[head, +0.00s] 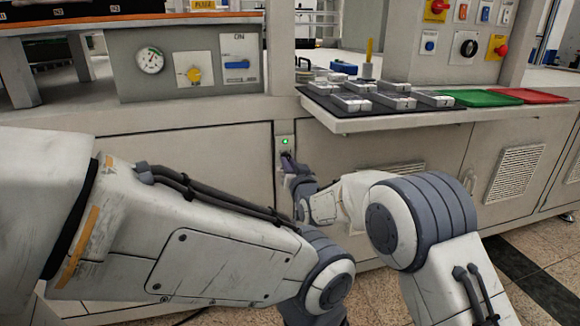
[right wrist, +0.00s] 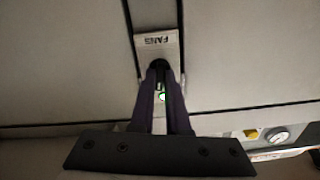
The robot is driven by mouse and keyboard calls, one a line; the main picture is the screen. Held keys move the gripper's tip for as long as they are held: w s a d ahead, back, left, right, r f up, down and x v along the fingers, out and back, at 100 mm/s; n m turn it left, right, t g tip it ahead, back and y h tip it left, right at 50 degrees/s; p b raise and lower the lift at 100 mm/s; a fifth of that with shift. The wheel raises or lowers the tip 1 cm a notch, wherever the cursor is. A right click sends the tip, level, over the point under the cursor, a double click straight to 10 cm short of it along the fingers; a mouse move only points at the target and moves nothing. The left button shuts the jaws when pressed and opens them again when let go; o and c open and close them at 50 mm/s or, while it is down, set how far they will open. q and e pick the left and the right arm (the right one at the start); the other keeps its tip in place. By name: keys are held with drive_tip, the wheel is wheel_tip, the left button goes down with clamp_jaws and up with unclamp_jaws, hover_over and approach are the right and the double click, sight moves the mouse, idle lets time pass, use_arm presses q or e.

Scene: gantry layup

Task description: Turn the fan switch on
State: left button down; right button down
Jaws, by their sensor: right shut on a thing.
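The fan switch is a small pale plate (head: 278,141) on the cabinet front, with a lit green lamp (head: 285,142). In the right wrist view the plate (right wrist: 157,43) reads "FANS" upside down, with a dark switch knob (right wrist: 159,65) at the fingertips and the green lamp (right wrist: 162,97) showing between the fingers. My right gripper (head: 288,158) is at the plate, just below the lamp. In the right wrist view its two dark fingers (right wrist: 160,73) are shut on the knob. The fingers hide most of the knob, so its setting cannot be told. My left gripper is out of view.
A shelf with a black tray (head: 320,103) of grey blocks juts out above and right of the switch. Green (head: 478,98) and red (head: 533,96) trays lie beyond. A panel with a gauge (head: 150,60) and a yellow knob (head: 193,75) is at upper left.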

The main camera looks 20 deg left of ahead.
drive_tip(key=shift+w+d+r+m+b, duration=0.1)
drive_tip(key=shift+m+b, duration=0.25)
drive_tip(key=shift+m, duration=1.3)
drive_tip(key=shift+r+m+b, duration=0.1)
drive_tip(key=shift+m+b, duration=0.2)
drive_tip(key=shift+m, duration=1.35)
drive_tip(key=c, duration=0.9)
unclamp_jaws()
drive_tip(key=shift+f, duration=0.1)
drive_tip(key=p+v, duration=0.1)
drive_tip(key=v, duration=0.9)
drive_tip(key=shift+p, duration=0.4)
drive_tip(key=shift+d, duration=0.2)
